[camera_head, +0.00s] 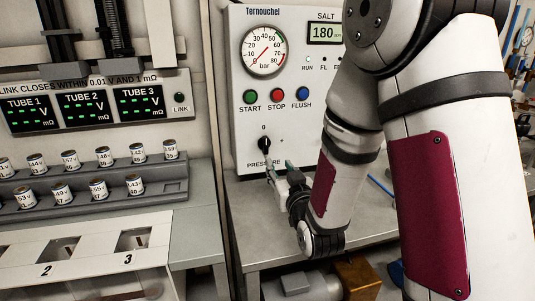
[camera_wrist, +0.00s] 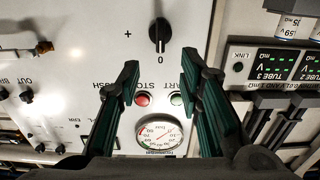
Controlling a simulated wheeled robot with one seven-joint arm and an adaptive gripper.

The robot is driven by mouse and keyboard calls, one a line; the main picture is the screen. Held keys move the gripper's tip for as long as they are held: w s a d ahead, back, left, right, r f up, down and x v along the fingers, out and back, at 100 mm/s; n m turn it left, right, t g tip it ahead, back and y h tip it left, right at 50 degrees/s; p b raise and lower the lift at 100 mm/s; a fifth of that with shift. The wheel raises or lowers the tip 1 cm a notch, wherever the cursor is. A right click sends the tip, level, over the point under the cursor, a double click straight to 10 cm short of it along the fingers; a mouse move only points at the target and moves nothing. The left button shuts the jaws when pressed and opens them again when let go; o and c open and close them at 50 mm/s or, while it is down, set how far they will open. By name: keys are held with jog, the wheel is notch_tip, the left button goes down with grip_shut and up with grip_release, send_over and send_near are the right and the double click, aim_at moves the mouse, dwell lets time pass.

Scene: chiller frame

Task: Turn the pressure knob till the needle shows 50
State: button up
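The black pressure knob (camera_head: 265,143) is on the white Ternouchel panel, above the word PRESSURE. Its pointer line is at the 0 mark. The round bar gauge (camera_head: 263,51) is at the panel's top left; its thin red needle lies slantwise, too small to read surely. My gripper (camera_head: 278,170) is just below the knob in the head view. In the upside-down wrist view my gripper (camera_wrist: 160,68) is open and empty. Its green fingers are apart, and the knob (camera_wrist: 160,36) shows beyond the tips, about midway between them. I see no contact. The gauge (camera_wrist: 160,136) also shows there.
START (camera_head: 250,96), STOP (camera_head: 277,95) and FLUSH (camera_head: 303,93) buttons sit between gauge and knob. A SALT display (camera_head: 325,32) reads 180. A grey rack (camera_head: 95,195) of small labelled cylinders stands left. A grey table (camera_head: 250,215) lies below the panel.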

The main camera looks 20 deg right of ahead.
aim_at(266, 146)
jog(key=shift+w+f+b, duration=0.1)
jog(key=shift+w+b, duration=0.7)
jog(key=shift+b, duration=1.25)
jog(key=shift+w+b, duration=0.1)
jog(key=shift+b, duration=0.35)
jog(key=w, duration=1.1)
jog(key=shift+b, duration=0.35)
grip_shut()
